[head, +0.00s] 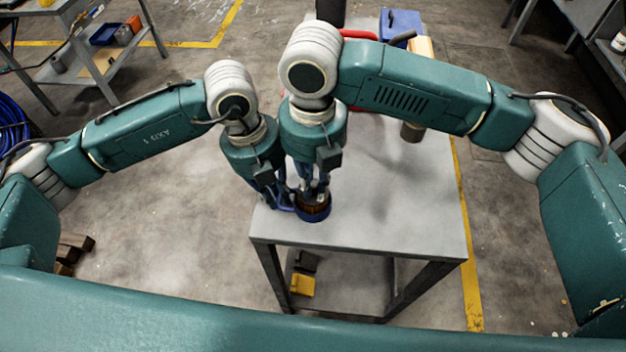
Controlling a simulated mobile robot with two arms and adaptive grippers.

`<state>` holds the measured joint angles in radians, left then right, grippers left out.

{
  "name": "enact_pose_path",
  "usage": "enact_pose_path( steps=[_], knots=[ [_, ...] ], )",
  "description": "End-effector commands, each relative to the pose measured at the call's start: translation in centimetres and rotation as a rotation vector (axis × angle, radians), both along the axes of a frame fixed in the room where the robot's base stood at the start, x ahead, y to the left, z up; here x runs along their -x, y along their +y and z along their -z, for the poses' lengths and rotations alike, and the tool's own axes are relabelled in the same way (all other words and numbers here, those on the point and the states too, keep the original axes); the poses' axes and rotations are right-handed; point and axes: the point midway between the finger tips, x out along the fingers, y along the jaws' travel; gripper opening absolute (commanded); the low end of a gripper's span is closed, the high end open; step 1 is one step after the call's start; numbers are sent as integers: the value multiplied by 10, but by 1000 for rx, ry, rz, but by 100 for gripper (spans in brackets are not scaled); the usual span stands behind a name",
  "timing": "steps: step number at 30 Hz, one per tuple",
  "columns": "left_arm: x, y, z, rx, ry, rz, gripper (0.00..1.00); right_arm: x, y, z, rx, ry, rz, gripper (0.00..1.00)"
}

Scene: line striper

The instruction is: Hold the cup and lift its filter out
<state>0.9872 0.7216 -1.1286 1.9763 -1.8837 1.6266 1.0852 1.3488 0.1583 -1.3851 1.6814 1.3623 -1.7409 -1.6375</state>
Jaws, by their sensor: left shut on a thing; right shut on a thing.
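The cup (314,214) is a small dark blue round vessel near the front left corner of the grey table (400,225). A brown-orange filter (313,199) shows at its top, and I cannot tell whether it is still seated. My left gripper (291,207) is shut on the cup from its left side. My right gripper (314,193) points down over the cup and is shut on the filter. The fingertips are small and partly hidden by the grippers' own bodies.
Toward the back of the table are a red item (359,35), a blue box (400,24) and a drab cylinder (412,131), partly behind my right arm. A yellow object (302,285) lies on the lower shelf. The table's front right is clear.

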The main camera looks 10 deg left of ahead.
Motion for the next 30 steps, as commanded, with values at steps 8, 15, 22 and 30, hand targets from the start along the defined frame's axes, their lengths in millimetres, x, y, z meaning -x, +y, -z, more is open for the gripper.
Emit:
enact_pose_path(
  steps=[8,15,22,30],
  knots=[
    [0,0,0,0,0,0,0,0,0,-4,-1,-1,0,0],
    [0,0,0,0,0,0,0,0,0,-15,0,-2,0,0],
    [0,0,0,0,0,0,0,0,0,-26,0,-1,-1,0],
    [0,0,0,0,0,0,0,0,1,-40,-1,-1,0,0]
  ],
)
